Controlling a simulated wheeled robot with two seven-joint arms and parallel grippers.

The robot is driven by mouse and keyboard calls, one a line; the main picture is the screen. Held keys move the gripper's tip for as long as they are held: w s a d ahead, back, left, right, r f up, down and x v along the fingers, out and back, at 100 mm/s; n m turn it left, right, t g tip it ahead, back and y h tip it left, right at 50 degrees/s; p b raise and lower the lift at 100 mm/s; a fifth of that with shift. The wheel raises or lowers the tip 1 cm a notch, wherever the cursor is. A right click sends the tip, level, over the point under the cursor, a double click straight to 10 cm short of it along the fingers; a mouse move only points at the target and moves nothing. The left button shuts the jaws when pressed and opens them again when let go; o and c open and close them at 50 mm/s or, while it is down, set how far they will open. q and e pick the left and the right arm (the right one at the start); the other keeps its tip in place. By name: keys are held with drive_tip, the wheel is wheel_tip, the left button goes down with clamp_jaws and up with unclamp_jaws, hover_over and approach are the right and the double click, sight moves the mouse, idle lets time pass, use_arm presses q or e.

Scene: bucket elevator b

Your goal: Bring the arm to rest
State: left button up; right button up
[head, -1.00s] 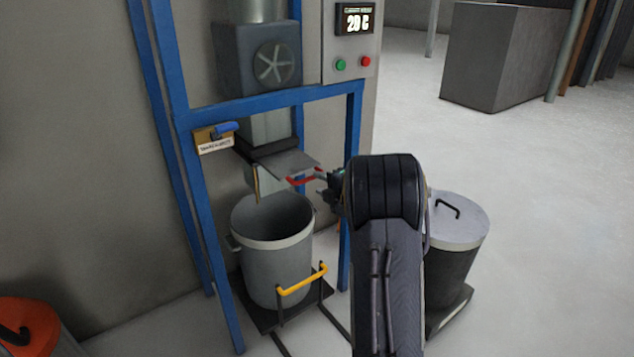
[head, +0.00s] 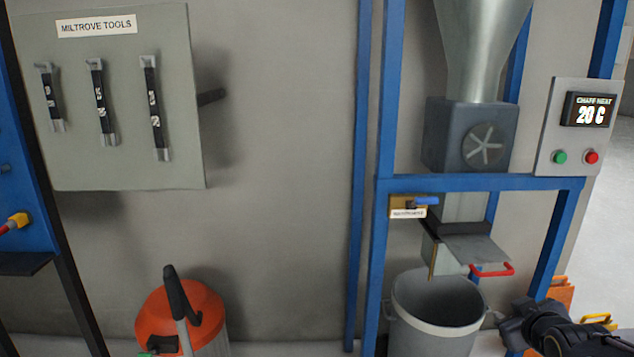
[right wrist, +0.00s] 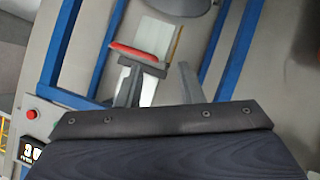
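My right arm comes in at the lower right of the head view. Its gripper (head: 508,322) is below and right of the red handle (head: 493,270) of the slide plate (head: 474,248), apart from it. In the right wrist view the gripper (right wrist: 160,82) has its two fingers spread with nothing held between them. The red handle (right wrist: 138,55) shows beyond the left finger.
A grey bucket (head: 436,318) stands under the chute inside a blue frame (head: 480,183). A tool board (head: 120,160) hangs on the wall. The wall between is bare.

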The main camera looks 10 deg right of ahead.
drive_tip(key=s+a+f+m+g+y, duration=0.2)
drive_tip(key=s+a+g+y, duration=0.15)
drive_tip(key=s+a, duration=0.75)
drive_tip(key=s+a+f+m+g+y, duration=0.1)
drive_tip(key=s+a+f+g+y, duration=0.2)
drive_tip(key=s+a, duration=0.85)
wheel_tip(320, 180, up, 18)
drive_tip(key=w+a+y+p, duration=0.1)
drive_tip(key=a+p, duration=0.1)
drive_tip(key=p, duration=1.5)
drive_tip(key=shift+w+a+t+p, duration=0.3)
drive_tip(key=shift+w+t+p, duration=0.05)
drive_tip(key=shift+w+p, duration=0.05)
drive_tip(key=shift+f+m, duration=0.15)
drive_tip(key=shift+m, duration=0.15)
